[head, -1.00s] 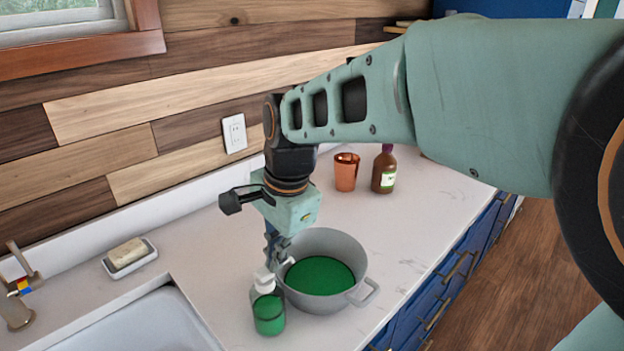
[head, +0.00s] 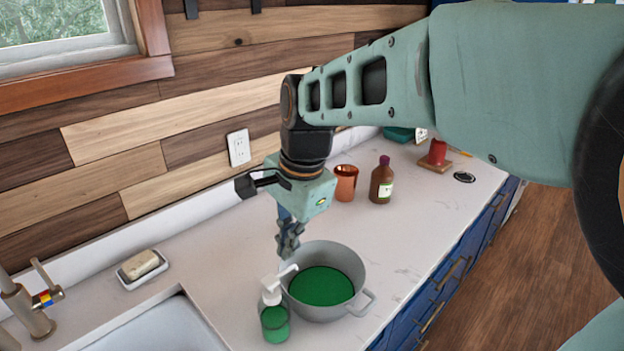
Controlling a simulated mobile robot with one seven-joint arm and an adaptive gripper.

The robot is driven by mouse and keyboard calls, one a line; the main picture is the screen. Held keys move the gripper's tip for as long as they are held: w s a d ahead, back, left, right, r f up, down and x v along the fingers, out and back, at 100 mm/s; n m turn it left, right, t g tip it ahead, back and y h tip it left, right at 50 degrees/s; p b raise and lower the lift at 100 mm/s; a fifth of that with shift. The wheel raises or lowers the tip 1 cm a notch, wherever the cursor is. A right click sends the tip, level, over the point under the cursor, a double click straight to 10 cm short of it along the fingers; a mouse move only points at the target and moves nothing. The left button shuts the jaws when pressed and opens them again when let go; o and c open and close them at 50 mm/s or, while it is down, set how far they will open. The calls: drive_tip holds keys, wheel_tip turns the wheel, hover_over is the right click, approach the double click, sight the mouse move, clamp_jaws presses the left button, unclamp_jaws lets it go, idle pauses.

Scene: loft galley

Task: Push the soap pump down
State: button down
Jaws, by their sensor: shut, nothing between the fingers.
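The soap pump bottle (head: 275,322) stands upright on the white counter, with green liquid inside and a white pump head (head: 271,290) whose spout points right over the rim of a grey pot (head: 358,268). The pump head looks raised above the bottle. My gripper (head: 289,254) is shut and empty, pointing down. It is above and slightly behind the pump head, with a visible gap between them.
The grey pot with a green inside stands beside the bottle. A copper cup (head: 346,184) and a brown bottle (head: 382,181) stand farther back. A soap dish (head: 137,271), the sink (head: 160,325) and a faucet (head: 28,310) are at left. The counter between is clear.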

drive_tip(key=p+v, duration=0.3)
drive_tip(key=v, duration=0.2)
drive_tip(key=shift+s+r, duration=0.15)
drive_tip(key=shift+r, duration=0.1)
idle(0.6)
